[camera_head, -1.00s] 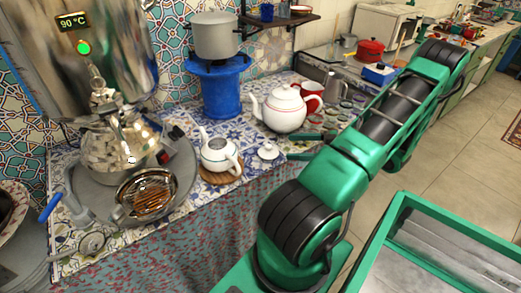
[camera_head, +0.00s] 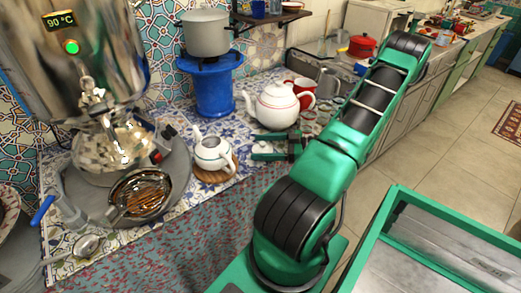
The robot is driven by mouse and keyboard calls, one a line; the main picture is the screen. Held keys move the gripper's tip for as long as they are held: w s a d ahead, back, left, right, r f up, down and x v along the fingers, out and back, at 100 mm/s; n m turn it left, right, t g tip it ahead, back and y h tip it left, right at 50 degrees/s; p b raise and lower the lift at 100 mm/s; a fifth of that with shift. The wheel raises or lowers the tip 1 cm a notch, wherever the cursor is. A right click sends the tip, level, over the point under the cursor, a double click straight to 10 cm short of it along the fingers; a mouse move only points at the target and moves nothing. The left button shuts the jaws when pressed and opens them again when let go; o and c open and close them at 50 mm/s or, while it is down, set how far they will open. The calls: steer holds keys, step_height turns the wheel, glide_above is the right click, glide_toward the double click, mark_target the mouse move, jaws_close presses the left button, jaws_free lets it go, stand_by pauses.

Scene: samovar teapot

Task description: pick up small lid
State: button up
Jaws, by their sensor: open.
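The small white lid (camera_head: 261,146) rests on the tiled counter, just right of the small white teapot (camera_head: 210,154). The teapot stands without a lid on a round wooden trivet (camera_head: 222,174). My gripper (camera_head: 262,146) reaches in from the right, low over the counter. Its two dark green fingers are open, one on the far side and one on the near side of the lid. The lid is partly hidden by them, and I cannot tell whether they touch it.
A large white teapot (camera_head: 279,105) stands just behind my gripper, with a red mug (camera_head: 301,87) beyond. A samovar with a round tray (camera_head: 178,165) is at left. A blue stand (camera_head: 211,91) holds a grey pot (camera_head: 206,33). The cloth-hung counter edge is in front.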

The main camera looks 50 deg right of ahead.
steer(key=c, duration=1.2)
steer(key=shift+s, duration=0.1)
steer(key=shift+c, duration=0.4)
steer(key=shift+f, duration=0.1)
